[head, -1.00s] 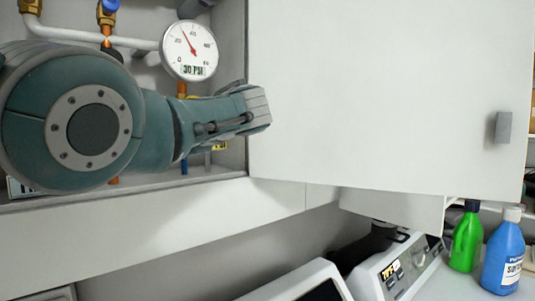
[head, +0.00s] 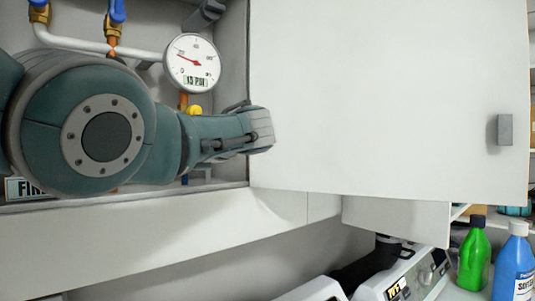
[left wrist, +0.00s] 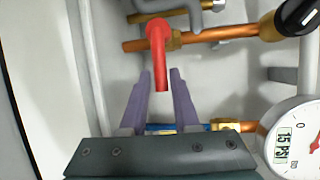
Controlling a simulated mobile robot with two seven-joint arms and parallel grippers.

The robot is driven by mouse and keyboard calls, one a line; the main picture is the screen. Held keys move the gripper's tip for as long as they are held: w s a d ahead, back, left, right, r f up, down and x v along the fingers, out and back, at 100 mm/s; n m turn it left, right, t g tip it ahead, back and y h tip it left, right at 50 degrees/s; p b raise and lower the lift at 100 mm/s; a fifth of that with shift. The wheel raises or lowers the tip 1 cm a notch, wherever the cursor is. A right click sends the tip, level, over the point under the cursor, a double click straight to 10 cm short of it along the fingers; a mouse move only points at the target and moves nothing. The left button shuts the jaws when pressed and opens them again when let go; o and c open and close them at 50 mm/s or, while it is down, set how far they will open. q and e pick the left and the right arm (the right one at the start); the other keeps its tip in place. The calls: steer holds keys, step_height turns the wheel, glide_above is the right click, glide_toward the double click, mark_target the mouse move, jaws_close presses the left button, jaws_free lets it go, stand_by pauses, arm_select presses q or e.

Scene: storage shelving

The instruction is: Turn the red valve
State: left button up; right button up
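The red valve (left wrist: 160,45) shows in the left wrist view as a red lever. Its handle hangs down in the picture. My left gripper (left wrist: 159,76) is open, with its two purple fingers on either side of the handle's lower end. Gaps show between fingers and handle; whether either finger touches it I cannot tell. In the head view my left arm reaches into the cabinet and hides the valve and the fingertips. A round pressure gauge (head: 192,62) stands above the arm; it also shows in the left wrist view (left wrist: 295,140), reading 15 PSI. My right gripper is not in view.
A white cabinet door (head: 390,95) with a grey handle (head: 505,130) stands right of my arm. Copper pipes (left wrist: 200,38) and white pipes run close around the valve. A green bottle (head: 474,258) and a blue bottle (head: 514,268) stand at the lower right.

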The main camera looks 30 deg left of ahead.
arm_select(q)
steer(key=shift+o, duration=1.2)
steer(key=shift+d, duration=0.1)
steer(key=shift+d+b, duration=0.3)
steer(key=shift+d, duration=0.05)
steer(key=d+r+b, duration=0.1)
steer(key=d+b, duration=0.2)
steer(key=d, duration=0.6)
steer(key=shift+r, duration=0.4)
